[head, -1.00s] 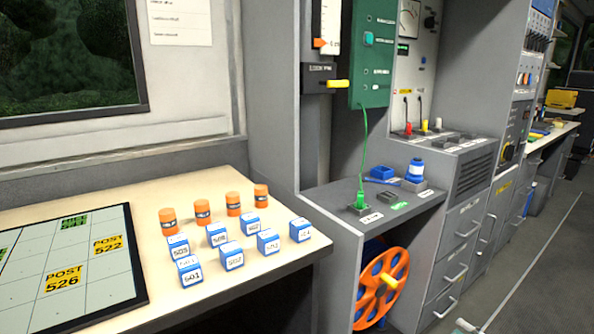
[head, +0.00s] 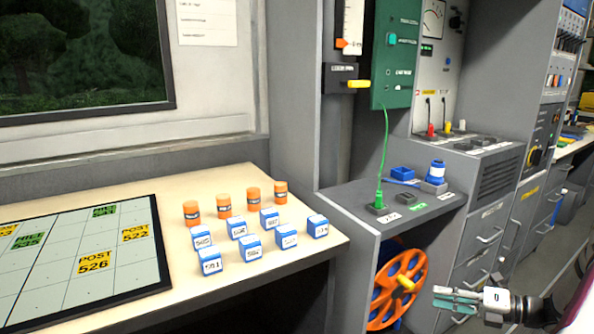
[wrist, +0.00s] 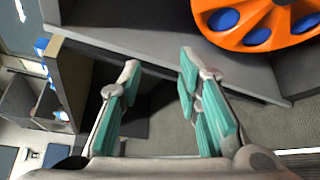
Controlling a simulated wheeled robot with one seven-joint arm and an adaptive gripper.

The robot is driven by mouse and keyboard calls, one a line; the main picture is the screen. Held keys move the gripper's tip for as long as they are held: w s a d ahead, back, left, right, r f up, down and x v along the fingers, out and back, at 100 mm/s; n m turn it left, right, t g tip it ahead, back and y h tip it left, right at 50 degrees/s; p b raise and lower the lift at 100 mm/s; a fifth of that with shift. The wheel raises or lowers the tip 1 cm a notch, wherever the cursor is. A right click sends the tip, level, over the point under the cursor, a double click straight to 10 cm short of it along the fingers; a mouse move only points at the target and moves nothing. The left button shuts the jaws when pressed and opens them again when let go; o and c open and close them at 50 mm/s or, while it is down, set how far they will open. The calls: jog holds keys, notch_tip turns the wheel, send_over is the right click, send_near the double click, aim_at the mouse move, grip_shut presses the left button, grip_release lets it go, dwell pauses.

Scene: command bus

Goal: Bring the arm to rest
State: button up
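My gripper (head: 455,299) shows at the lower right of the head view, in front of the grey drawers and to the right of the orange reel. In the wrist view my gripper (wrist: 158,80) has its two teal-padded fingers apart with nothing between them. It is open and touches nothing that I can see. Most of my arm lies outside the head view.
The orange reel (head: 383,296) sits under the grey counter (head: 408,213). A green plug (head: 378,199) with a cord stands on that counter. Several blue-and-white blocks (head: 251,247) and orange cylinders (head: 252,197) stand on the table (head: 310,247) beside a map board (head: 130,262). Floor shows at the right.

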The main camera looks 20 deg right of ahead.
jog(key=w+a+r+n+g+y, duration=0.1)
jog(key=w+a+r+n+g, duration=0.1)
jog(key=a+r+n+g, duration=0.55)
jog(key=w+a+r+n+g+y, duration=0.1)
jog(key=w+a+r+n+g, duration=0.15)
jog(key=a+r+n, duration=0.85)
jog(key=s+a+r+n+g+h, duration=0.2)
jog(key=s+a+n, duration=0.2)
jog(key=a, duration=0.4)
jog(key=s+a+r+n+g+h, duration=0.2)
jog(key=s+a+n, duration=0.15)
jog(key=a, duration=0.45)
jog(key=s+a+n+t+h, duration=0.1)
jog(key=s+a+n+h, duration=0.2)
jog(key=s+n, duration=0.55)
jog(key=s+a+n+h, duration=0.3)
jog(key=s+n+h, duration=0.1)
jog(key=s+n, duration=0.45)
notch_tip(320, 180, up, 31)
jog(key=d+t+p, duration=0.1)
jog(key=t+p, duration=0.3)
jog(key=p, duration=2.4)
jog(key=shift+f, duration=0.2)
